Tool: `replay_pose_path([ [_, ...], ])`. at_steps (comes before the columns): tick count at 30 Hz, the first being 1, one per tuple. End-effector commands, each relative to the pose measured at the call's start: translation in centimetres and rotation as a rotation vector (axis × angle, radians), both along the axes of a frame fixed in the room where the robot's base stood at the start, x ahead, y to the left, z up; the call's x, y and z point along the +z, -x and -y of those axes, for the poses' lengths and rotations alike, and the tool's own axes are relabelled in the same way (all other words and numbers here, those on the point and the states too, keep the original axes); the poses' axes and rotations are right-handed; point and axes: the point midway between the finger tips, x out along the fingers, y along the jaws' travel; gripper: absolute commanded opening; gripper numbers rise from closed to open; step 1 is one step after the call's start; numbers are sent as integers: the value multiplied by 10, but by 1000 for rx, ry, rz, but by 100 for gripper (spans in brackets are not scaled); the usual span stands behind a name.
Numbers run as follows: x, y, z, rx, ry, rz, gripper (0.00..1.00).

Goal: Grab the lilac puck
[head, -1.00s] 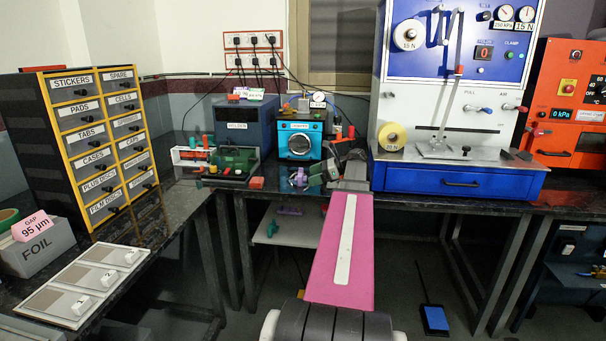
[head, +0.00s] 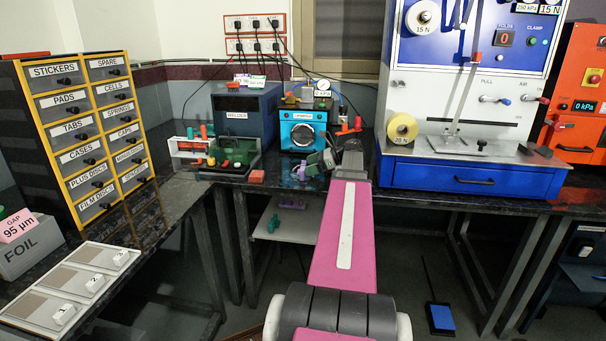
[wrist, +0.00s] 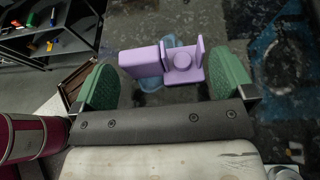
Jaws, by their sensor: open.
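A lilac puck (wrist: 182,64), a blocky piece with upright plates and a round knob, sits on the dark bench top over something pale blue. It also shows small in the head view (head: 303,171), in front of the blue machine. My gripper (wrist: 163,82) is open, its green fingers on either side of the puck's near part with gaps left. The puck lies between and slightly beyond the fingertips in the wrist view. In the head view my gripper (head: 314,165) is at the bench's front edge, and part of the puck is hard to make out.
The blue machine (head: 303,136) stands just behind the puck. The blue-drawer press (head: 465,178) is to the right. A lower shelf (head: 283,225) holds other small pieces, one lilac.

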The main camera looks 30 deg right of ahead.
Motion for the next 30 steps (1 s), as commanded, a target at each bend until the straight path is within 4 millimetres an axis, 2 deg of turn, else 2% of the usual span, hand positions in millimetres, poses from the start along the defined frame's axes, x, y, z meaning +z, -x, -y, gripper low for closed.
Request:
replay_pose_path([
  [6, -13, -15, -25, 1, 0, 0, 100],
  [14, -15, -17, -28, 0, 0, 0, 100],
  [15, -15, -17, -28, 0, 0, 0, 94],
  [17, -15, -17, -28, 0, 0, 0, 74],
  [18, -15, -17, -28, 0, 0, 0, 70],
  [30, -11, -17, -28, 0, 0, 0, 70],
])
